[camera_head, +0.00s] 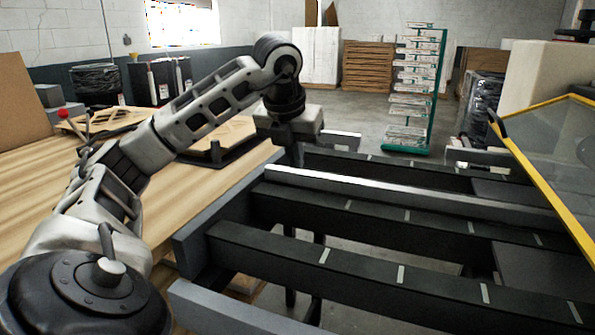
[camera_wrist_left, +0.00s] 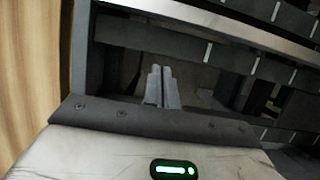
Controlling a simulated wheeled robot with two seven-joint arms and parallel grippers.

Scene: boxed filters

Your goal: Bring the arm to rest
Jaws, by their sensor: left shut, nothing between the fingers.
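My left arm (camera_head: 205,105) comes in from the left and arches over the wooden surface. Its elbow is bent and its wrist points down. Dark rails show beyond the fingertips. I cannot tell how far the tips are above the frame. My right gripper is in neither view.
A dark rail frame (camera_head: 340,262) with grey side bars fills the lower right. A wooden tabletop (camera_head: 30,205) lies to the left. A yellow-edged glass panel (camera_head: 548,170) stands at the right. A green rack (camera_head: 437,90) with stacked boxes stands on open floor behind.

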